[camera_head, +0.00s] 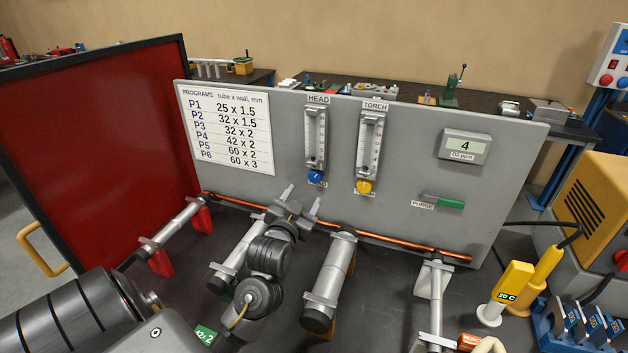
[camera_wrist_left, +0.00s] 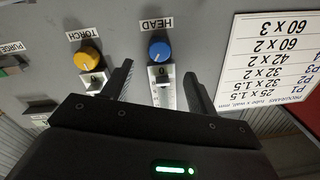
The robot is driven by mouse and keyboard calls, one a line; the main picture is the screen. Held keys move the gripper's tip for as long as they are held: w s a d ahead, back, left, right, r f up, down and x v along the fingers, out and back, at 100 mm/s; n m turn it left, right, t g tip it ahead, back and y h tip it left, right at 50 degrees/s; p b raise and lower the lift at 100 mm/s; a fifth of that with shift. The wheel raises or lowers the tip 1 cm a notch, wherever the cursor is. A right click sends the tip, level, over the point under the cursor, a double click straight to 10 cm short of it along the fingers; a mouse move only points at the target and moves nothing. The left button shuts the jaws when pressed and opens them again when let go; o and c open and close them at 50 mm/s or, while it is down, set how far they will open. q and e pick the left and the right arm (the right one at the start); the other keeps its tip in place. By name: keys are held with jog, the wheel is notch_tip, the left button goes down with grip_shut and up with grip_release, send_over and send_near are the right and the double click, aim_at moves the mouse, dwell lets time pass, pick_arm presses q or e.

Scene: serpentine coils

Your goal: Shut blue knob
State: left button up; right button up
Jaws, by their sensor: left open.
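The blue knob (camera_head: 316,177) sits at the foot of the HEAD flow meter (camera_head: 315,138) on the grey panel. It also shows in the left wrist view (camera_wrist_left: 160,50), upside down, with a pale mark on its face. My left gripper (camera_head: 301,200) is open and empty, below the knob and in front of the panel. In the left wrist view its fingers (camera_wrist_left: 160,78) stand either side of the line to the blue knob, apart from it. My right gripper is in neither view.
A yellow knob (camera_head: 364,187) sits under the TORCH meter (camera_head: 370,145), right of the blue one. A copper tube (camera_head: 400,247) runs along the panel's foot. A red screen (camera_head: 100,150) stands at left.

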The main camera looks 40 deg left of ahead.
aim_at(314, 179)
pick_arm(q)
jog(key=p+x, duration=0.2)
jog(key=x, duration=0.5)
jog(key=shift+w, duration=0.4)
jog(key=shift+w+a, duration=0.3)
jog(key=shift+w, duration=0.3)
jog(key=shift+w+a+f, duration=0.1)
jog(key=shift+w, duration=0.1)
jog(key=c, duration=1)
